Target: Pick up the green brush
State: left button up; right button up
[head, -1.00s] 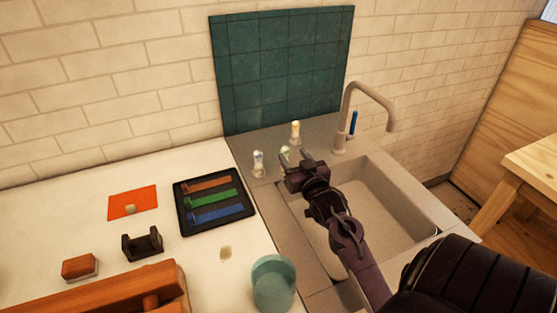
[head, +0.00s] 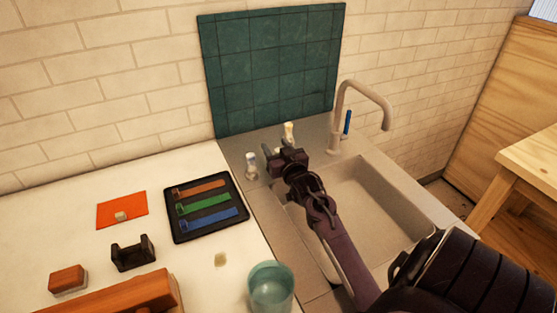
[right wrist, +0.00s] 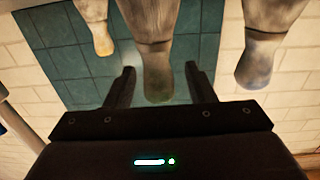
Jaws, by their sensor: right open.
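Three small brushes stand at the back of the sink counter, below the teal tiles. In the right wrist view, the green brush (right wrist: 152,50) is the middle one, pale and grey with a greenish end. It is between my right gripper's open fingers (right wrist: 159,80), with gaps on both sides. A yellow-ended brush (right wrist: 96,25) is to its left and a dark bluish-ended one (right wrist: 262,50) to its right. In the head view, my right gripper (head: 284,152) largely hides the green brush. The yellow brush (head: 288,131) and the bluish brush (head: 251,165) show there. My left gripper is not in view.
The tap (head: 340,115) and sink basin (head: 365,205) are to the right of the brushes. A black tray (head: 240,232) with coloured strips, an orange sheet (head: 121,207), a black holder (head: 133,252) and a teal cup (head: 271,288) are on the white counter at left.

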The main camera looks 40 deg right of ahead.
jog(key=shift+w, duration=0.2)
jog(key=shift+s, duration=0.1)
jog(key=shift+c, duration=0.8)
jog(key=c, duration=0.9)
jog(key=shift+r, duration=0.1)
